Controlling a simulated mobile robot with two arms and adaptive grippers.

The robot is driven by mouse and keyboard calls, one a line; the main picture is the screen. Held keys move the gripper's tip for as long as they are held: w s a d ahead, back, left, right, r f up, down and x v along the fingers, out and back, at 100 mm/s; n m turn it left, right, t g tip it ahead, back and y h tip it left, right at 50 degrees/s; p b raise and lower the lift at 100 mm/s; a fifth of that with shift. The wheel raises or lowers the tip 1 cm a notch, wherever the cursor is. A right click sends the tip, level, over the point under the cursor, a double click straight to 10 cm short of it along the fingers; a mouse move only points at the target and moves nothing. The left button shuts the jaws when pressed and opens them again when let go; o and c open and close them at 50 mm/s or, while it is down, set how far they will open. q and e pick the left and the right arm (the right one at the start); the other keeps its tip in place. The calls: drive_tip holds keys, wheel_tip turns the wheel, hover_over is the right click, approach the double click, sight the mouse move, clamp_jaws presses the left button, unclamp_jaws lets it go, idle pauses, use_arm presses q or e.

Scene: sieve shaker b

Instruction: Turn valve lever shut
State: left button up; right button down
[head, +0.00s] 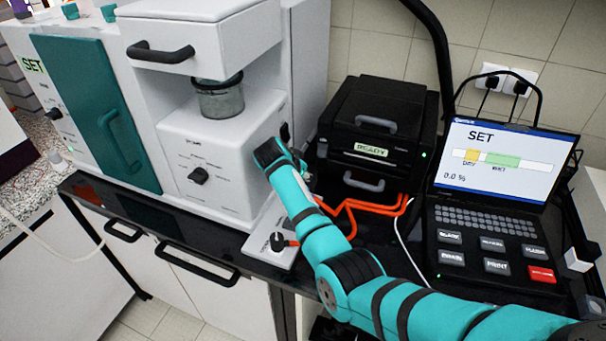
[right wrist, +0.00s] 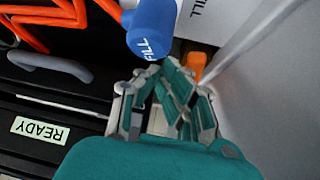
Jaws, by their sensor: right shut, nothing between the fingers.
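A blue handle (right wrist: 152,28) marked FILL shows at the top of the right wrist view; it looks like the valve lever. My right gripper (right wrist: 178,82) is shut and empty, its fingers just below the handle in that picture. A gap seems to separate them; contact cannot be told for sure. A small orange part (right wrist: 195,66) shows just behind the fingertips. In the head view my right arm covers the handle and the gripper. A white plate (head: 262,246) with a black knob and an orange end lies at the counter edge. My left gripper is out of view.
A white shaker machine (head: 205,165) with a metal jar (head: 220,98) stands left of my right arm. A black printer (head: 376,128) marked READY is behind it, with orange tubes (head: 375,205) in front. A laptop-like console (head: 495,215) reading SET stands right.

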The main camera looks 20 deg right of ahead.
drive_tip(key=v, duration=0.7)
drive_tip(key=shift+r, duration=0.25)
drive_tip(key=shift+s+a, duration=0.1)
drive_tip(key=shift+s, duration=0.05)
